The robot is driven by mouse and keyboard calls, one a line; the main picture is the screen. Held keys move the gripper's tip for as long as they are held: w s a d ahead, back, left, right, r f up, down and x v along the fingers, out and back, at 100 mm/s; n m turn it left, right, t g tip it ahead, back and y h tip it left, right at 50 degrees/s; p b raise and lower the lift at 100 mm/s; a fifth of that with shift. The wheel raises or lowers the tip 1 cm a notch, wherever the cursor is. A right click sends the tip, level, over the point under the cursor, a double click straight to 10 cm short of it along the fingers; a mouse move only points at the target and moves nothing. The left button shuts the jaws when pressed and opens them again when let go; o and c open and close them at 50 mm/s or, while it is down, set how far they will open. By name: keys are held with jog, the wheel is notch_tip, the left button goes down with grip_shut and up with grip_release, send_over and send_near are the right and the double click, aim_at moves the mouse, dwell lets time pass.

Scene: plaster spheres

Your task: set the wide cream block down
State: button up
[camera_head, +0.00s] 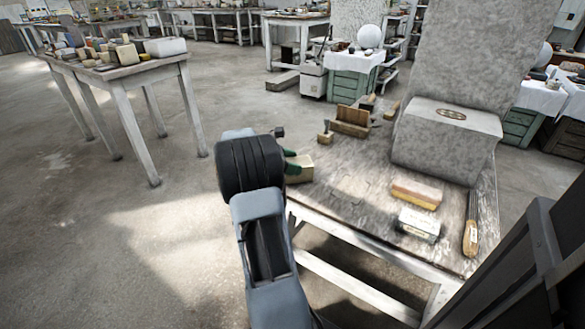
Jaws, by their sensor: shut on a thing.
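A cream block (302,172) is at the left end of the worn work table (345,190). My gripper (296,163) has green fingers and is at this block, shut on it. My dark wrist hides the block's left part and most of the fingers. I cannot tell whether the block's underside touches the table or hangs just above it.
A wooden box (352,121) and small blocks stand at the table's back. A large grey stone block (445,140) fills the back right. A yellow-brown block (416,194), a white block (418,224) and a wooden-handled tool (470,237) lie at right. The table's middle is clear.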

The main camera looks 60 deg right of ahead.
jog(key=shift+f, duration=0.2)
jog(key=o, duration=1.5)
jog(key=shift+f, duration=0.15)
jog(key=shift+w+a+r, duration=0.1)
jog(key=shift+r, duration=0.2)
jog(key=p+v, duration=0.5)
jog(key=v, duration=0.6)
jog(key=s+a+m+t+y, duration=0.3)
jog(key=a+t, duration=0.1)
jog(key=a, duration=0.7)
jog(key=s+a+f+m+t+y, duration=0.1)
jog(key=s+a+m+t+y, duration=0.2)
jog(key=a, duration=0.9)
jog(key=s+a+m+t+y, duration=0.3)
jog(key=a+t, duration=0.2)
jog(key=a, duration=0.6)
jog(key=shift+a+f, duration=0.35)
jog(key=shift+f, duration=0.05)
